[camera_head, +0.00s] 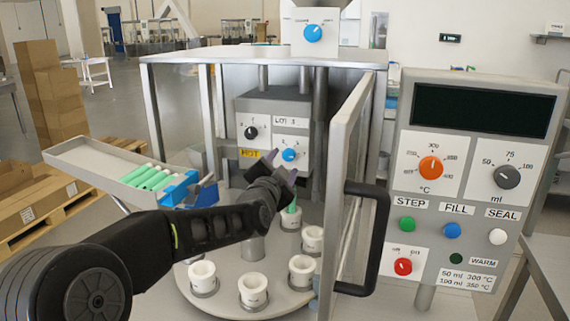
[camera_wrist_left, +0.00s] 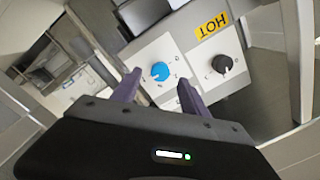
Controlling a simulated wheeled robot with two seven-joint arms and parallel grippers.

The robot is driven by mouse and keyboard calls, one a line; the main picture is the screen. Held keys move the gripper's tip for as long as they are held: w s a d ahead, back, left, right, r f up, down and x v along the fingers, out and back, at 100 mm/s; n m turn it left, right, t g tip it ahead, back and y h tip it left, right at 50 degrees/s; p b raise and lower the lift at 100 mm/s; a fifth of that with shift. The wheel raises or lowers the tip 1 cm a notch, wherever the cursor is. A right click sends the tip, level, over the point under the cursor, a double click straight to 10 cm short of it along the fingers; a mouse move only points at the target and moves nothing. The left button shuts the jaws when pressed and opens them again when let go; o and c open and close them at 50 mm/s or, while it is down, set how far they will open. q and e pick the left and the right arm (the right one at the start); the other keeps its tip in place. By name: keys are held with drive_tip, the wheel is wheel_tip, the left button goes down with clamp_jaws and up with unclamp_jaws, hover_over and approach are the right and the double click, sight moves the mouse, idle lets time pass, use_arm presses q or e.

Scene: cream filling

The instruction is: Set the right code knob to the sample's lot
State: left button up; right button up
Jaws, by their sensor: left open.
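The code box (camera_head: 286,106) stands inside the machine's frame, with a "LOT" label and a yellow HOT sticker. Its right code knob (camera_head: 289,155) is blue; it also shows in the left wrist view (camera_wrist_left: 160,71). The left code knob (camera_head: 251,132) is black and shows in the left wrist view (camera_wrist_left: 222,64). My left gripper (camera_head: 283,168) is open just in front of and below the blue knob. In the left wrist view its two purple fingers (camera_wrist_left: 157,92) point toward the blue knob, apart from it. My right gripper is out of view.
White cups (camera_head: 253,290) stand on the round turntable below my arm. The open door (camera_head: 348,190) with its black handle stands right of my gripper. A control panel (camera_head: 475,180) is further right. A tray (camera_head: 90,160) with green tubes (camera_head: 148,177) lies left.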

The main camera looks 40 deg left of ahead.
use_arm(q)
drive_tip(key=shift+v, duration=2.1)
